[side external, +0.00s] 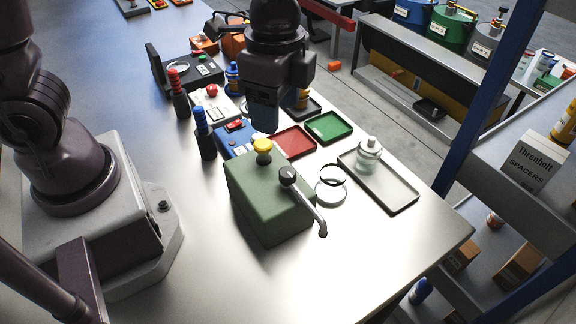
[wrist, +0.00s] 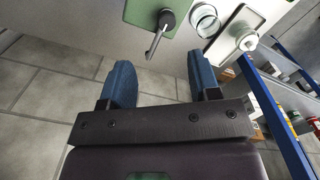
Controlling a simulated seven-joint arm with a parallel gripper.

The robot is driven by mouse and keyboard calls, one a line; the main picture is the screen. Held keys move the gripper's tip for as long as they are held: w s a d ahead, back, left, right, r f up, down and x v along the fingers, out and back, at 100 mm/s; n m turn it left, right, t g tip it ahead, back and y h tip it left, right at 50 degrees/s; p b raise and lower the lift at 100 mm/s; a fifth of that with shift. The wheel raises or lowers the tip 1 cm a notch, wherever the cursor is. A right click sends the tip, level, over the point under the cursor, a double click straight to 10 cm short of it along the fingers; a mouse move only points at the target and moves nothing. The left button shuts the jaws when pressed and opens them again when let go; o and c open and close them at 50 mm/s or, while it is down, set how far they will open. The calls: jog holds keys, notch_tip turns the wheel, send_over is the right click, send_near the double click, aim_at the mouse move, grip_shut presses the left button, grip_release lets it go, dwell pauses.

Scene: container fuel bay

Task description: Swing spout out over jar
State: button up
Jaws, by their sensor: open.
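A green box (side external: 268,200) stands on the bench with a yellow knob (side external: 263,146) on top. Its silver spout (side external: 313,210) runs from a black pivot knob (side external: 288,175) and hangs past the box's right side toward the bench front. What looks like an open clear jar (side external: 331,189) stands to the right of the box; the spout tip is in front of it, not above it. In the wrist view the spout (wrist: 156,42) points away from the jar (wrist: 204,22). My gripper (side external: 264,118) is above and behind the box; its blue fingers (wrist: 163,80) are apart and empty.
A grey tray (side external: 405,197) holding a capped clear bottle (side external: 368,154) lies right of the jar. Red (side external: 294,142) and green (side external: 329,126) trays, a blue box (side external: 232,142) and blue-capped (side external: 203,132) and red-capped handles stand behind. The bench front is clear.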

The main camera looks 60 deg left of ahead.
aim_at(288, 172)
jog(key=f+m, duration=0.1)
jog(key=f, duration=0.3)
jog(key=w+f+m, duration=0.1)
jog(key=f, duration=0.3)
jog(key=d+f+m, duration=0.1)
jog(key=f, duration=0.3)
jog(key=shift+w+f+m, duration=0.2)
jog(key=shift+f+m, duration=0.1)
jog(key=shift+f, duration=0.1)
grip_shut()
